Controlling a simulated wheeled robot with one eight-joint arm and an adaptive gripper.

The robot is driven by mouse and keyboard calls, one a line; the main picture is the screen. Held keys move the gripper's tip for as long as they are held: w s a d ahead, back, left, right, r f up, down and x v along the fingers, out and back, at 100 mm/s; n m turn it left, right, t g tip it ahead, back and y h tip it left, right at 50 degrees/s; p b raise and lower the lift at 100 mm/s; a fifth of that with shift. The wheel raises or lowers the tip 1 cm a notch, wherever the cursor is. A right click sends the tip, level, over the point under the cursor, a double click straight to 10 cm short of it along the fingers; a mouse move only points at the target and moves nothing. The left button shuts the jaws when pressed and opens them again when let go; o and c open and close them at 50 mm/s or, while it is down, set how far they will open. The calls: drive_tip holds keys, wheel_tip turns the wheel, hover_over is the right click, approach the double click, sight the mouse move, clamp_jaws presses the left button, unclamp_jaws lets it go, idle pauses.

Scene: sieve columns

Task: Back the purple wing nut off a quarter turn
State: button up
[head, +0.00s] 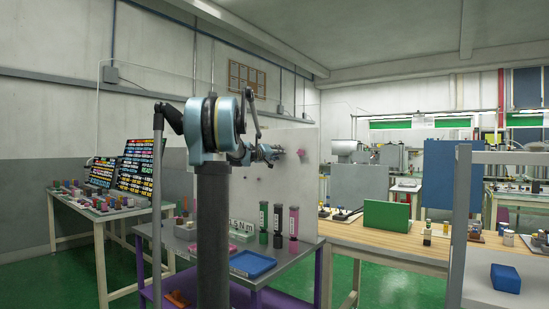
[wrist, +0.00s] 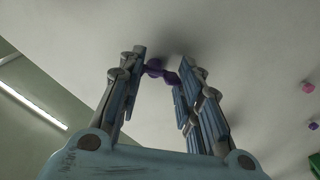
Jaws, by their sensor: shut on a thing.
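The purple wing nut (wrist: 158,69) shows in the wrist view between my fingertips, in front of the pale panel (wrist: 235,50). One wing points toward the right finger and a rounder end lies by the left finger. My gripper (wrist: 161,66) is shut on it, with a finger on either side. In the head view my gripper (head: 277,152) reaches to the upright pale panel (head: 300,185) from the left. The wing nut cannot be made out there. The fingers partly cover its ends in the wrist view.
A pink knob (head: 301,154) sits on the panel right of my gripper. Green, pink and dark columns (head: 277,226) stand below on the bench. A blue tray (head: 252,264) lies in front. A table with small parts (head: 95,212) stands at left.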

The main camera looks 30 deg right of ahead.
drive_tip(key=shift+o, duration=0.6)
drive_tip(key=n, duration=0.5)
drive_tip(key=shift+s+d+r, duration=0.2)
drive_tip(key=shift+s+d, duration=0.05)
drive_tip(key=shift+w+a+n, duration=0.1)
drive_tip(key=shift+w+n, duration=0.05)
drive_tip(key=shift+n, duration=2.25)
drive_tip(key=shift+o, duration=0.2)
drive_tip(key=shift+w, duration=0.1)
drive_tip(key=o, duration=1.2)
drive_tip(key=shift+a, duration=0.1)
drive_tip(key=shift+c, duration=0.2)
drive_tip(key=v, duration=1.2)
drive_tip(key=shift+f, duration=0.1)
